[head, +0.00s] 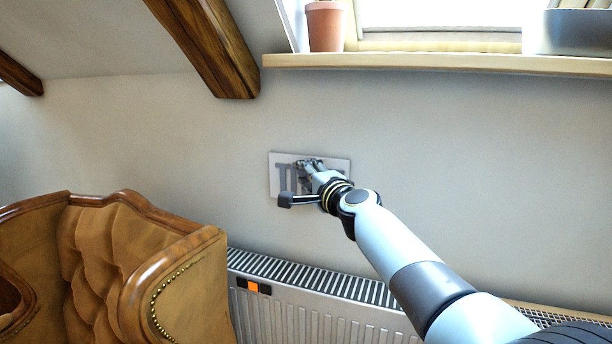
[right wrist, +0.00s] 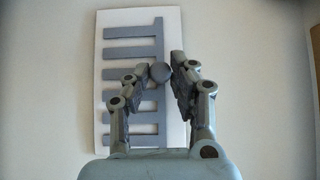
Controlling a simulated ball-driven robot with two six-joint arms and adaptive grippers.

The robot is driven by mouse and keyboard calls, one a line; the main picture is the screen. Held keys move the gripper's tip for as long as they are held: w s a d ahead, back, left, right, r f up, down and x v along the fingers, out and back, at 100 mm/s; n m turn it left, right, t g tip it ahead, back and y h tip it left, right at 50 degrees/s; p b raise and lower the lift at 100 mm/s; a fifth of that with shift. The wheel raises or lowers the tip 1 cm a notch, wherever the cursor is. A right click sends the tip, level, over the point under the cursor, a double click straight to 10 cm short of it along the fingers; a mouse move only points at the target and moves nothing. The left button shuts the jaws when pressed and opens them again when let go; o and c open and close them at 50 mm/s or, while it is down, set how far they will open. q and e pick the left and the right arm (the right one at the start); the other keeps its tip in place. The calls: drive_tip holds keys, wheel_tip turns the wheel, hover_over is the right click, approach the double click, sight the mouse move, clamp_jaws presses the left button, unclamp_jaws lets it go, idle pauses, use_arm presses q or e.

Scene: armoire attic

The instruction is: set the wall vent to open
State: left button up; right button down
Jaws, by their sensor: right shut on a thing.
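The wall vent (head: 280,185) is a pale rectangular plate with grey slats, set on the wall below the window sill. In the right wrist view the vent (right wrist: 117,55) shows its slats joined to a long grey bar, with a round grey knob (right wrist: 160,72) on it. My right gripper (head: 309,166) is at the vent and covers much of it in the head view. In the right wrist view my right gripper (right wrist: 161,80) has its fingers on both sides of the knob, shut on it. My left gripper is not in view.
A radiator (head: 300,311) runs along the wall below the vent. A tufted brown leather armchair (head: 115,262) stands at the lower left. Above, the window sill (head: 440,63) holds a terracotta pot (head: 325,27) and a grey planter (head: 570,32). A wooden beam (head: 208,45) slopes down at upper left.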

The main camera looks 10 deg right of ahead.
drive_tip(key=shift+w+a+b, duration=0.45)
drive_tip(key=shift+a, duration=0.25)
drive_tip(key=c, duration=1.1)
unclamp_jaws()
drive_tip(key=shift+w+a, duration=0.1)
drive_tip(key=shift+a, duration=0.05)
drive_tip(key=shift+c, duration=0.2)
drive_tip(key=s+d, duration=0.2)
drive_tip(key=s, duration=1)
drive_tip(key=shift+d, duration=0.2)
drive_tip(key=shift+f, duration=0.1)
